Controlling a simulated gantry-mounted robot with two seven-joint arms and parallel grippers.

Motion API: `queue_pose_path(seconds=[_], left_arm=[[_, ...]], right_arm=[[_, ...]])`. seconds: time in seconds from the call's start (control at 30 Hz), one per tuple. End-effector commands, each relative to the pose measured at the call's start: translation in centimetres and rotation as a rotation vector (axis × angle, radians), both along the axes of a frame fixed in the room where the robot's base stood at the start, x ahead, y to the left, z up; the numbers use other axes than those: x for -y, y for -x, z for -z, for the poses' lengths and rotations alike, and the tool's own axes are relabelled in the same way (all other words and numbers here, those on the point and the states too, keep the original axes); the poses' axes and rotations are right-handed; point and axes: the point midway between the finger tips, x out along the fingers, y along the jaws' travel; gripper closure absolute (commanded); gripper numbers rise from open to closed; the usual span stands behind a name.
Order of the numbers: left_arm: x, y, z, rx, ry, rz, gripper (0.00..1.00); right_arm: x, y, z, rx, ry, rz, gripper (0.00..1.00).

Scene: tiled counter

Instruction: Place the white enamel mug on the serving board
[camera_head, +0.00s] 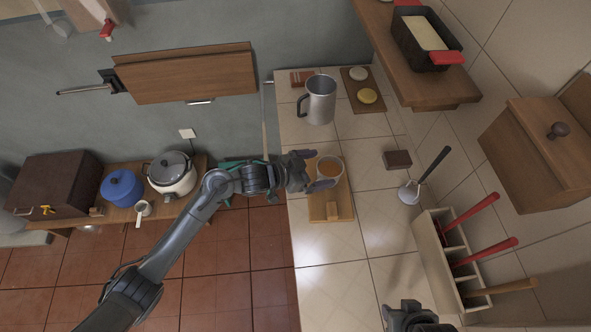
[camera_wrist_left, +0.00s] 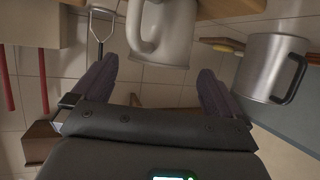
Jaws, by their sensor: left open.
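The white enamel mug (camera_head: 338,174), with brown showing inside its rim, is at the upper part of the wooden serving board (camera_head: 345,209). It looks upright; whether its base touches the board is hidden. My left gripper (camera_head: 313,170) is open at the mug's left side, fingers on either side of its near edge. In the left wrist view the mug (camera_wrist_left: 168,42) with its handle is just beyond and between the spread fingertips (camera_wrist_left: 157,70), with no clear contact. Part of my right arm's end (camera_head: 410,317) shows at the bottom edge; its fingers are unclear.
A steel mug (camera_head: 321,101) stands further up the counter, near a dark board (camera_head: 357,79) with round items. A brown block (camera_head: 397,160), a ladle (camera_head: 410,192) and a utensil rack (camera_head: 433,250) lie right. The counter (camera_head: 335,275) below the board is clear.

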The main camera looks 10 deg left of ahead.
Motion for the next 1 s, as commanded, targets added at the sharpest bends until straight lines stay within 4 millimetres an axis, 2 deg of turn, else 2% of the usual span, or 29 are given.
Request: queue_pose_path(seconds=[0.1, 0.3, 0.6, 0.77, 0.87, 1.0], left_arm=[[-1.9, 1.4, -0.9, 0.001, -0.003, 0.000, 0.00], [-4.3, 3.2, -2.2, 0.001, -0.003, 0.001, 0.00], [-6.0, 4.6, -3.0, -0.001, -0.002, -0.004, 0.00], [-5.9, 5.6, -2.1, 0.010, -0.035, -0.070, 0.00], [-6.3, 6.9, -0.9, 0.008, -0.088, -0.175, 0.00], [-8.7, 10.5, 1.1, -0.069, -0.199, -0.379, 0.00]], right_arm=[[0.0, 0.0, -0.2, 0.000, 0.002, -0.002, 0.54], [0.0, 0.0, -0.3, 0.000, 0.002, -0.002, 0.54], [0.0, 0.0, -0.4, 0.000, -0.001, 0.001, 0.54], [-0.1, 0.0, -0.4, 0.000, -0.005, 0.004, 0.54], [-0.2, 0.0, -0.4, 0.000, -0.008, 0.005, 0.54], [-0.2, 0.0, -0.5, 0.001, -0.010, 0.006, 0.54]])
